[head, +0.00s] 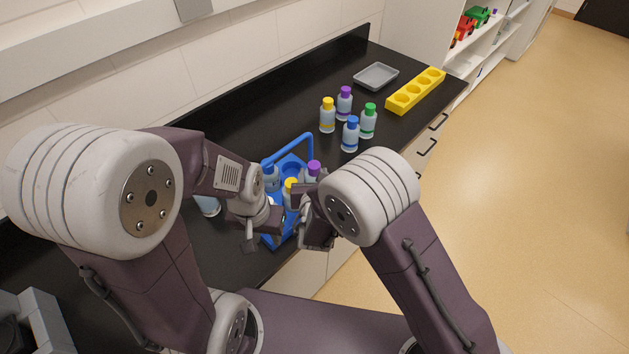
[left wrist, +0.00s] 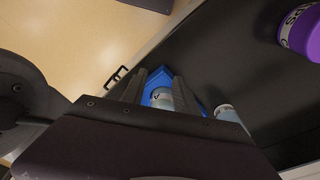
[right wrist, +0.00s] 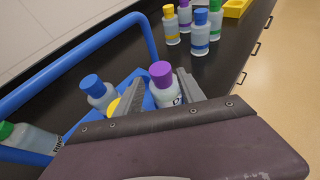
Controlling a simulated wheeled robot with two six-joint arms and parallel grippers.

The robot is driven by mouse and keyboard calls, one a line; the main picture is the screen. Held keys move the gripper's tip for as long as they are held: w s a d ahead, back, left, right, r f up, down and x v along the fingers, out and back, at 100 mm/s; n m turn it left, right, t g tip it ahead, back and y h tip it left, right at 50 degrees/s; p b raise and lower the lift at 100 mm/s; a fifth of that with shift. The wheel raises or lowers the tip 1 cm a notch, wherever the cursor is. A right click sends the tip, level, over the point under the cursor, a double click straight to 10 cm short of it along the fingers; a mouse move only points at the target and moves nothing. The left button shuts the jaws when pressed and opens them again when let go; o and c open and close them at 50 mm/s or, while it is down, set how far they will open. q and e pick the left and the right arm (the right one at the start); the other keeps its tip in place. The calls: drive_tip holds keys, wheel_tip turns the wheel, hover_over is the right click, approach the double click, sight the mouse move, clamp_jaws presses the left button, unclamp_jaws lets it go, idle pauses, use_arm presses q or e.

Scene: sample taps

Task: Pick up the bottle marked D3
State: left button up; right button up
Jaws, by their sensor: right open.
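A blue carrier (head: 307,143) with a tall handle holds bottles on the black counter. A purple-capped bottle (right wrist: 165,88) in it stands between the fingers of my open right gripper (right wrist: 162,92); its label is partly hidden and unreadable. Beside it are a blue-capped bottle (right wrist: 97,92) and a yellow-capped bottle (right wrist: 113,106), partly covered by a finger. I cannot read which bottle is marked D3. My left gripper (left wrist: 155,92) is open near the carrier; a bottle (left wrist: 162,97) shows beyond its fingers.
Beyond the carrier stand bottles capped yellow (head: 327,116), purple (head: 344,104), blue (head: 350,135) and green (head: 368,122). A grey tray (head: 376,76) and yellow rack (head: 416,91) lie farther back. A green-capped bottle (right wrist: 30,138) is left of the carrier.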

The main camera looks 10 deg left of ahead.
sight(314, 169)
drive_tip(key=shift+w, duration=0.1)
drive_tip(key=shift+w+a+f+p, duration=0.1)
drive_tip(key=shift+w+p, duration=0.9)
drive_tip(key=shift+x, duration=1.2)
drive_tip(key=shift+w+f, duration=0.2)
drive_tip(key=shift+f, duration=0.15)
drive_tip(key=shift+s+r, duration=0.15)
drive_tip(key=shift+s, duration=0.05)
clamp_jaws()
